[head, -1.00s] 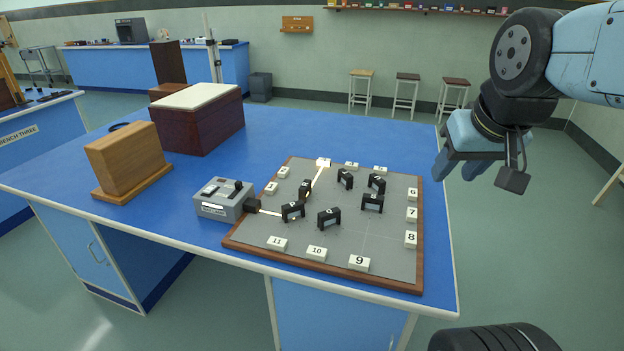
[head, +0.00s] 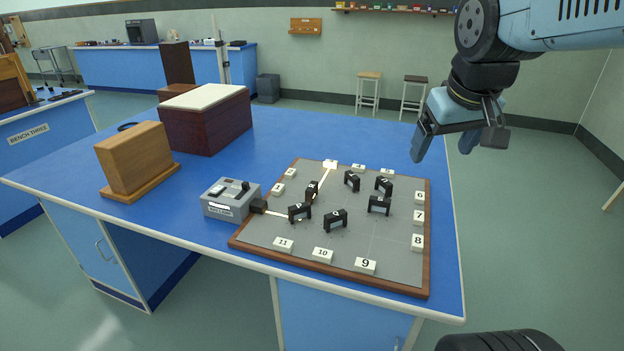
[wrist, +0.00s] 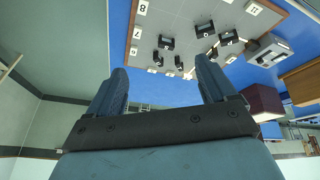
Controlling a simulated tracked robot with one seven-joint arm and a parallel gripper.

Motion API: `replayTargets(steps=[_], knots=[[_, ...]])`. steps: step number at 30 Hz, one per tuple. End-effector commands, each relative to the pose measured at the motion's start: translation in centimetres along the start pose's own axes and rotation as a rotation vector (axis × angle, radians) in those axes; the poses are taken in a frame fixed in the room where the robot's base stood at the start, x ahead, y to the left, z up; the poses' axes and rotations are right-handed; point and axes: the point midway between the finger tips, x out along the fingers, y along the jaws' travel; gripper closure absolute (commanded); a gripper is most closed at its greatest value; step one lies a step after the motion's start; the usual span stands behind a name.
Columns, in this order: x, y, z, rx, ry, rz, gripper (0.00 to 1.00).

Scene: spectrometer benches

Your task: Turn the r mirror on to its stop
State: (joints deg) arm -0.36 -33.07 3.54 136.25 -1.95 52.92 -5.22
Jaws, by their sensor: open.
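Several small black-framed mirrors stand on a grey board (head: 380,240) with a brown wooden rim, on the blue bench. One mirror (head: 300,212) stands near the lamp box, with another mirror (head: 311,191) just behind it. A mirror (head: 335,220) stands at the front middle, and others stand toward the back right. The letters on them are too small to read, so I cannot tell which is the r mirror. A pale beam runs from the lamp box (head: 230,200) to a mirror, then to a back block (head: 330,164). My gripper (head: 443,150) is open and empty, above the bench's right edge, apart from the mirrors.
Numbered white blocks, such as 9 (head: 365,266), line the board's edges. A wooden block on a base (head: 135,160) and a dark red box with a pale top (head: 205,120) stand at the left. The bench behind the board is clear.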

Motion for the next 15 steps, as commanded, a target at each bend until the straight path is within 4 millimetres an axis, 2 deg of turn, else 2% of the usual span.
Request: replayTargets(steps=[1, 3, 11, 15], knots=[[0.4, -0.2, -1.4, -0.036, -0.018, 0.002, 0.11], [0.9, -0.6, -3.1, -0.087, -0.039, 0.004, 0.04], [3.6, -2.5, -9.3, -0.277, -0.111, -0.003, 0.04], [5.5, -3.7, -12.5, -0.376, -0.147, -0.016, 0.04]])
